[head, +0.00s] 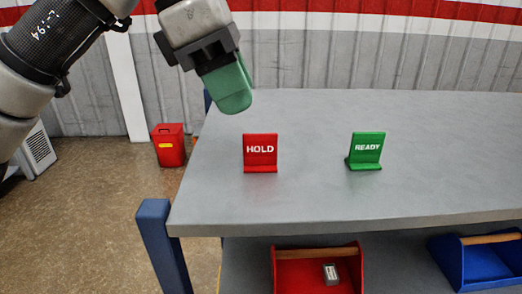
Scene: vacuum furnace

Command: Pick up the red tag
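The red tag (260,151), lettered HOLD, stands upright on the grey table near its left end. A green tag (366,150), lettered READY, stands to its right. My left gripper (234,103) has dull green fingers and hangs above and a little left of the red tag, apart from it. The fingers overlap from this angle, so I cannot tell whether they are open or shut. My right gripper is out of view.
The grey table top (430,130) is clear around both tags. Below it are a red tray (287,273) holding a small grey item (330,274) and a blue tray (488,267). A red bin (170,153) stands on the floor at left.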

